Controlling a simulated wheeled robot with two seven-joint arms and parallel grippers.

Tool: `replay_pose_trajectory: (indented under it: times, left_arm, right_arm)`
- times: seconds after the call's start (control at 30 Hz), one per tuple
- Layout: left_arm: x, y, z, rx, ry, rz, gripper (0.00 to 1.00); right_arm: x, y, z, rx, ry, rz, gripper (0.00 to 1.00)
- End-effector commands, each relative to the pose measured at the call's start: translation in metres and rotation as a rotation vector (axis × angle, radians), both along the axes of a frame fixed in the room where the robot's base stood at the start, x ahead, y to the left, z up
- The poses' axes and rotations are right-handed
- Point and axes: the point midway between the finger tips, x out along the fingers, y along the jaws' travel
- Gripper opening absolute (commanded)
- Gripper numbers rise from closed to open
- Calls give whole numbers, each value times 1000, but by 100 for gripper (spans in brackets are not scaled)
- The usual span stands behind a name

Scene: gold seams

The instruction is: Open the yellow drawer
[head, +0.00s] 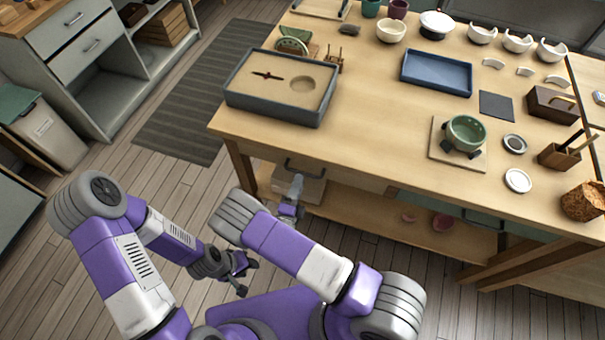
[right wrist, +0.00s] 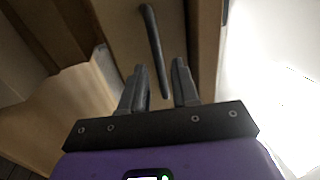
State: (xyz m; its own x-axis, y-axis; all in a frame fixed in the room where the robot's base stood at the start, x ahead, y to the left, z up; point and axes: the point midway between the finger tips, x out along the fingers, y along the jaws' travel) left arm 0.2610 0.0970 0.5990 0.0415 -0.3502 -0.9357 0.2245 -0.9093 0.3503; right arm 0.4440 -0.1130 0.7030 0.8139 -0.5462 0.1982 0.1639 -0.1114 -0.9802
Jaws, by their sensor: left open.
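A tan-yellow drawer front (right wrist: 177,35) with a dark bar handle (right wrist: 153,45) fills the upper middle of the right wrist view. The handle also shows under the workbench's near left part in the head view (head: 304,168). My right gripper (right wrist: 163,75) is open, its fingers pointing at the drawer front. The handle's lower end appears between the two fingertips; I cannot tell how deep it sits between them. In the head view my right forearm partly hides that gripper. My left gripper (head: 245,273) is open and empty, low over the floor, apart from the drawer.
The wooden workbench (head: 370,145) carries a grey tray (head: 275,110), a blue tray (head: 437,88) and a green bowl (head: 466,131). A lower shelf (head: 375,217) holds small reddish bowls. Another teal drawer front lies under the bench further right. Floor is free at left.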

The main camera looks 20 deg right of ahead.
Motion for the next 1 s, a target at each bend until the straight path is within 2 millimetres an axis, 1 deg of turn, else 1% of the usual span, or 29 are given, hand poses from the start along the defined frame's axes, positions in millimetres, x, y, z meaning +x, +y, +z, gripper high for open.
replay_pose_trajectory:
  times: [0.03, 0.13, 0.3, 0.6, 0.67, 0.8, 1.0]
  left_arm:
    - [0, 0, -3, 0, 0, 0, 43]
    - [0, 0, -5, 0, 0, 0, 43]
    - [0, 0, -8, 0, 0, 0, 43]
    - [0, 0, -7, 0, 0, 0, 43]
    - [0, 0, -8, 0, 0, 0, 43]
    - [0, 0, -8, 0, 0, 0, 43]
    - [0, 0, -8, 0, 0, 0, 43]
  right_arm:
    - [7, -6, 1, 2, -2, -4, 30]
    - [19, -14, 4, 3, -1, -5, 30]
    - [31, -22, 7, 3, 0, -4, 30]
    - [33, -23, 8, 3, 0, -3, 30]
    - [33, -23, 8, 3, 0, -4, 22]
    - [33, -23, 8, 3, 0, -4, 1]
    - [33, -23, 8, 3, 0, -4, 0]
